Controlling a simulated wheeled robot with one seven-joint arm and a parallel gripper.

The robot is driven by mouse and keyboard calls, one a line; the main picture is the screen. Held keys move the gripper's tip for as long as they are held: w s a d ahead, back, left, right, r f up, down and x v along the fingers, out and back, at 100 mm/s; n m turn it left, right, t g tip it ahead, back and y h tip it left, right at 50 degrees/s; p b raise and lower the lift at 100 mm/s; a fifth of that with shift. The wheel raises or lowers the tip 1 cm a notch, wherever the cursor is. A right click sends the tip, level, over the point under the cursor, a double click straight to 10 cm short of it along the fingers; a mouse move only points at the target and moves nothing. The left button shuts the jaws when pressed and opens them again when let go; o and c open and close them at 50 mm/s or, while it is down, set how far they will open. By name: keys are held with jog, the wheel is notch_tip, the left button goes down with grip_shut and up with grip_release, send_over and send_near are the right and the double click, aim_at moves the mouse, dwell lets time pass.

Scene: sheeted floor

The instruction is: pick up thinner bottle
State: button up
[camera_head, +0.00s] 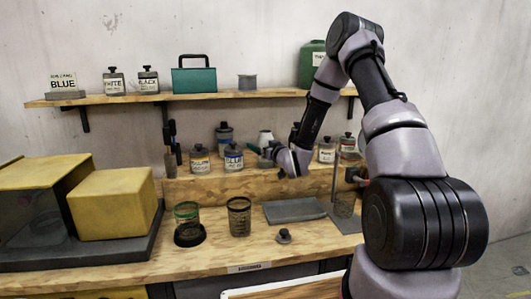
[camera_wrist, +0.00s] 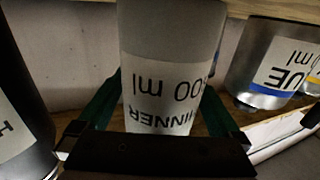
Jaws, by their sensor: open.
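In the wrist view, the thinner bottle (camera_wrist: 172,45) is a grey cylinder with a white label reading THINNER and 500 ml upside down. My gripper (camera_wrist: 158,108) is open, with one dark green finger on each side of the bottle. I cannot tell whether either finger touches it. In the head view, my gripper (camera_head: 279,156) is at the raised back ledge of the bench, just right of the blue-labelled bottle (camera_head: 233,158). The thinner bottle cannot be clearly told apart there.
The blue-labelled bottle (camera_wrist: 265,62) and another labelled bottle (camera_wrist: 22,125) stand close on either side in the wrist view. A wooden shelf (camera_head: 220,95) runs above the ledge. Two mesh cups, one being this cup (camera_head: 239,218), stand on the bench below.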

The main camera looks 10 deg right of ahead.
jog(key=shift+w+a, duration=0.1)
jog(key=shift+w, duration=0.15)
grip_shut()
jog(key=shift+r, duration=0.1)
